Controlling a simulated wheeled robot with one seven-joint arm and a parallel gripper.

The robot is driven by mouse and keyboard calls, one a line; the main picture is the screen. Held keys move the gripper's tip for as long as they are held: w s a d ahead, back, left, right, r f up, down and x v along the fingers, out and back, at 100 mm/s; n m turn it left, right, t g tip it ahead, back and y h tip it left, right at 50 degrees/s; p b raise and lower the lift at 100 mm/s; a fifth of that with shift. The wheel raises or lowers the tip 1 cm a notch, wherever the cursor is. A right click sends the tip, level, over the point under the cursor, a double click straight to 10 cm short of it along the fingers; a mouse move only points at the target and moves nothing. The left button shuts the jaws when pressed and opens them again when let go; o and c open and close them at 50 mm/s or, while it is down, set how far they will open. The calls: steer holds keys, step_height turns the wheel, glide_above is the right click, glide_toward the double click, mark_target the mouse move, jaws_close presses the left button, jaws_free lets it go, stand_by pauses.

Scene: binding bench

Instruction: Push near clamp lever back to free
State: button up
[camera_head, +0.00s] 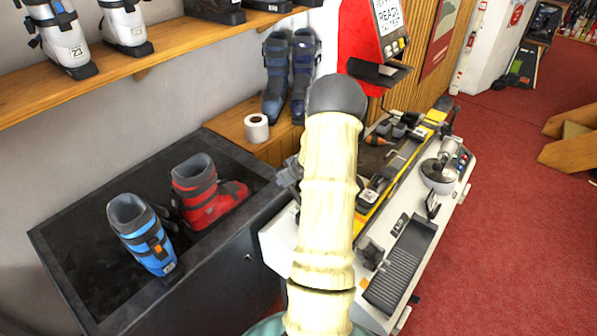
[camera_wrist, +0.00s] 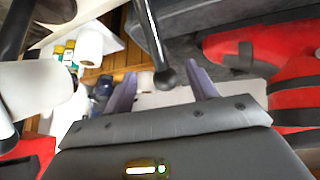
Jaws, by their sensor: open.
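In the wrist view a dark lever (camera_wrist: 151,35) ends in a round black knob (camera_wrist: 165,80). It appears to be the clamp lever. The knob shows between the two purple-grey fingers of my gripper (camera_wrist: 162,70), which stand apart with nothing clearly held. I cannot tell whether a finger touches the knob. In the head view my pale arm covers the middle of the binding bench (camera_head: 275,243), so the near lever and my fingertips cannot be made out for sure.
A red boot (camera_head: 205,195) and a blue boot (camera_head: 143,235) stand on the dark cabinet (camera_head: 90,215) at left. A paper roll (camera_head: 256,128) stands behind. The bench carries a black ribbed tray (camera_head: 408,262) and a silver domed device (camera_head: 437,176).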

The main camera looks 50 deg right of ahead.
steer(key=v, duration=1)
steer(key=shift+s+r+p, duration=0.15)
steer(key=shift+r+p, duration=0.05)
steer(key=shift+p, duration=0.2)
